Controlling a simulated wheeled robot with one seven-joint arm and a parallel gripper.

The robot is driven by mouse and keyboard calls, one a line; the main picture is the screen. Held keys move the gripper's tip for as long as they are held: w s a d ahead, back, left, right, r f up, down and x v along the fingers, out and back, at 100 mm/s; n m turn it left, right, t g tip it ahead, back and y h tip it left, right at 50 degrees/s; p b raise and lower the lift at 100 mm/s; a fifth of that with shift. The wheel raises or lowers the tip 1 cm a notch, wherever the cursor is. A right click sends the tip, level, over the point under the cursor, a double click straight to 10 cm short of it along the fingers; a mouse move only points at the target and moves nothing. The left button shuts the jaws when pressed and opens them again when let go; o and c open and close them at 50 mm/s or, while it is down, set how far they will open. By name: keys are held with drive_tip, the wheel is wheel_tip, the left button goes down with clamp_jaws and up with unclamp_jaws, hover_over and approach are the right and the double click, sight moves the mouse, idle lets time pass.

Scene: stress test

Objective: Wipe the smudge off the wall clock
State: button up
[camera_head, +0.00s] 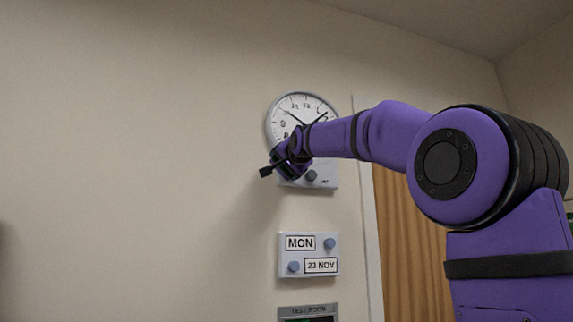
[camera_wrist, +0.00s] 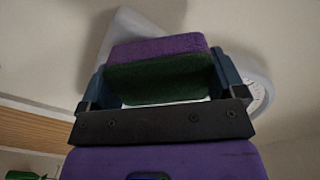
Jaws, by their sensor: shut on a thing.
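The round white wall clock (camera_head: 290,106) with a grey rim hangs on the wall in the head view. My forearm and wrist cover its lower right part. In the wrist view a piece of its rim and face (camera_wrist: 262,98) shows at the right, behind my gripper. My gripper (camera_wrist: 161,64) is shut on a sponge (camera_wrist: 155,82) with a purple layer and a dark green layer. In the head view my gripper (camera_head: 270,167) is at the clock's lower left; I cannot tell whether anything touches the clock. I can make out no smudge on the visible face.
A pale plate with a blue knob (camera_head: 312,176) sits just below the clock. Lower is a calendar panel (camera_head: 308,269) reading MON and 23 NOV, then a grey panel (camera_head: 308,311) with a dark display. A wooden door (camera_head: 405,240) is at the right. The wall at left is bare.

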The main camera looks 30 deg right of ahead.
drive_tip(key=shift+w+d, duration=0.15)
drive_tip(key=shift+w, duration=0.4)
drive_tip(key=shift+s+d, duration=0.25)
drive_tip(key=shift+d, duration=0.5)
drive_tip(key=shift+s+d, duration=0.2)
drive_tip(key=shift+d, duration=0.5)
drive_tip(key=shift+s+d, duration=0.3)
drive_tip(key=shift+d, duration=0.1)
drive_tip(key=shift+w+a+r, duration=0.1)
drive_tip(key=shift+w+a, duration=0.05)
drive_tip(key=shift+a, duration=0.75)
drive_tip(key=shift+w+a, duration=0.2)
drive_tip(key=shift+a, duration=0.3)
drive_tip(key=shift+w+a, duration=0.15)
drive_tip(key=shift+a, duration=0.3)
